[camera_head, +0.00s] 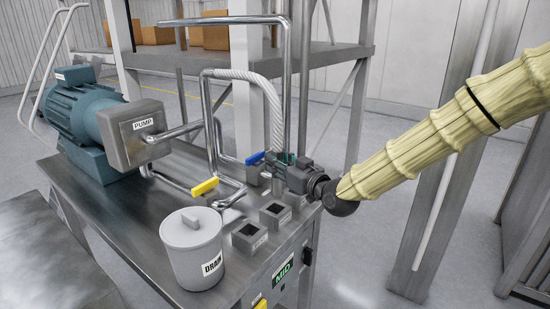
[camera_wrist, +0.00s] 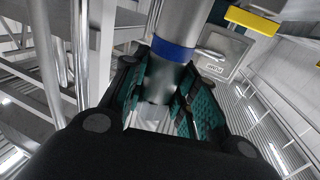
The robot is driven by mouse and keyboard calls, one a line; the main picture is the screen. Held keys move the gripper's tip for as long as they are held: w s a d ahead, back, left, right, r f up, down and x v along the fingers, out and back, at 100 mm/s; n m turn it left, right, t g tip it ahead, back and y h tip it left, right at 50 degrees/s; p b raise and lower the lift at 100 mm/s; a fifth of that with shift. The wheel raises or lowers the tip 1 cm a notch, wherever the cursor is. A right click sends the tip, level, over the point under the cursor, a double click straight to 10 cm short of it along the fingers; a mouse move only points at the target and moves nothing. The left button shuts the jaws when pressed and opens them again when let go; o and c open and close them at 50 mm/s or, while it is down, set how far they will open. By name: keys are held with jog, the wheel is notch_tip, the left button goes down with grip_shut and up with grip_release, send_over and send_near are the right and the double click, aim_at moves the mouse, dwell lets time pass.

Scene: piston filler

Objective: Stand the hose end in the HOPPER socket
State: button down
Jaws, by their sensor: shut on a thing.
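The hose (camera_head: 262,92) is white and ribbed and arches from a bent metal pipe down to my gripper (camera_head: 286,160). My gripper comes in from the right, over the bench's far right corner, and is shut on the hose end. In the wrist view, the hose end (camera_wrist: 174,75) is a grey metal tube with a blue band, between the teal finger pads. In the head view my fingers mostly hide it. Square sockets stand on the bench, one in the middle (camera_head: 275,216) and one nearer (camera_head: 249,237). Their labels are too small to read, so I cannot tell which is HOPPER.
A lidded DRAIN pot (camera_head: 192,250) stands at the front. A MID sign (camera_head: 284,271) is on the bench's side. Shelving stands behind.

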jog(key=f, duration=0.2)
jog(key=shift+s+a+f+b, duration=0.2)
jog(key=shift+a+f+b, duration=0.15)
jog(key=shift+s+r, duration=0.25)
jog(key=shift+s, duration=0.3)
jog(key=shift+w+f, duration=0.2)
jog(key=shift+w, duration=0.1)
jog(key=shift+s+d+b, duration=0.2)
jog(key=shift+s+b, duration=0.05)
jog(key=shift+b, duration=0.1)
jog(key=shift+w, duration=0.1)
jog(key=shift+a, duration=0.1)
